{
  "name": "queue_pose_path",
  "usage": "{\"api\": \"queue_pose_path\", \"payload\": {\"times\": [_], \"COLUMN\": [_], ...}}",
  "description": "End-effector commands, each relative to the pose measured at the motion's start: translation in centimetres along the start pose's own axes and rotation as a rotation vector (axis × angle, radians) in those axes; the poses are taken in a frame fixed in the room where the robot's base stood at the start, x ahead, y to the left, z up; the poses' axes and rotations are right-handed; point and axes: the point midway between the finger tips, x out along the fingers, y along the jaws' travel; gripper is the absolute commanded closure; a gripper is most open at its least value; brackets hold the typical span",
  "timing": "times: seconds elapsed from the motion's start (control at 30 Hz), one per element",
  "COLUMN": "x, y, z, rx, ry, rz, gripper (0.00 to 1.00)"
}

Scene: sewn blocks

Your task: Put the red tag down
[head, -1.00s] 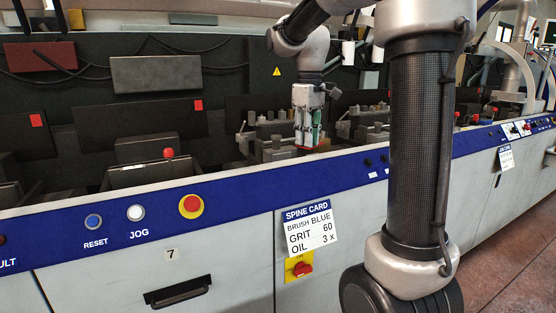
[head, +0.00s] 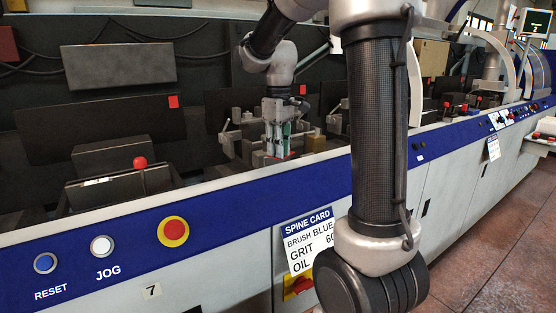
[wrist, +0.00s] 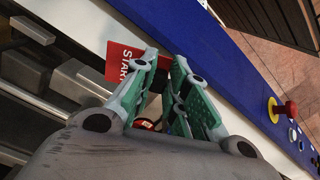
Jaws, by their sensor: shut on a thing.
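The red tag (wrist: 121,60) shows in the wrist view as a flat red piece with white lettering that starts "STAR"; the fingers hide part of it. My gripper (wrist: 166,62) has green-lined fingers, closed at the tag's edge and holding it. In the head view my gripper (head: 277,150) points down over the machine's inner edge, behind the blue rail. A thin red strip of the tag (head: 278,157) shows at its fingertips. I cannot tell whether the tag touches the surface below.
The blue rail (head: 235,192) carries a red emergency button (head: 173,231), a white JOG button (head: 102,245) and a blue RESET button (head: 45,263). A spine card (head: 309,240) hangs on the front. A red-knobbed lever (head: 140,163) and metal fixtures stand behind the rail.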

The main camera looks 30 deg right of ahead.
Motion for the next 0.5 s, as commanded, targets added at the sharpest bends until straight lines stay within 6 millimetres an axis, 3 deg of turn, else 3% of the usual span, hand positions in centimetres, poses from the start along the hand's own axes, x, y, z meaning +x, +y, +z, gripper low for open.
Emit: {"api": "queue_pose_path", "payload": {"times": [0.23, 0.5], "x": [3.3, 3.6], "y": [-0.1, 0.0], "z": [0.1, 0.0], "rx": [0.000, 0.000], "ry": [-0.004, 0.000], "rz": [-0.002, 0.000], "gripper": [1.00, 1.00]}}
